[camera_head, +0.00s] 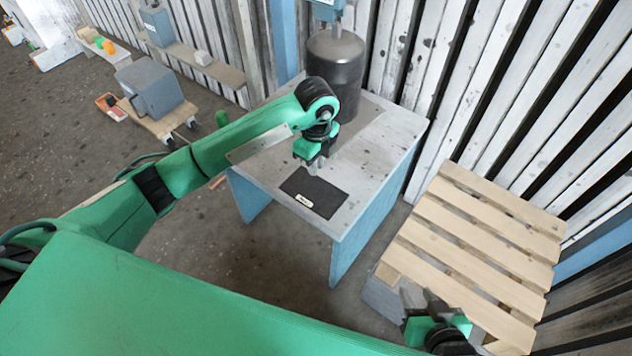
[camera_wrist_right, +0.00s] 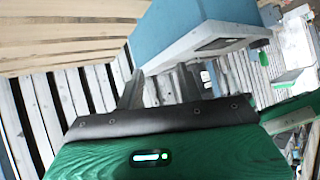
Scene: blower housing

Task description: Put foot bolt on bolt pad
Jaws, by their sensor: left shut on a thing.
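The bolt pad (camera_head: 326,190) is a dark flat mat with a small white label, lying on the near part of the grey table top. My left gripper (camera_head: 313,168) is at the pad's far edge, pointing down and shut on a small grey thing, taken as the foot bolt. The bolt is mostly hidden by the fingers and too small to make out. I cannot tell whether it touches the pad. My right gripper (camera_head: 430,302) is open and empty, off the table near the pallet. Its spread fingers also show in the right wrist view (camera_wrist_right: 160,88).
The table (camera_head: 385,150) has blue sides. A dark cylindrical housing (camera_head: 336,70) stands at its back. A wooden pallet (camera_head: 480,245) is to the right, by the slatted wall. A grey box (camera_head: 150,85) sits on a wheeled dolly at the left.

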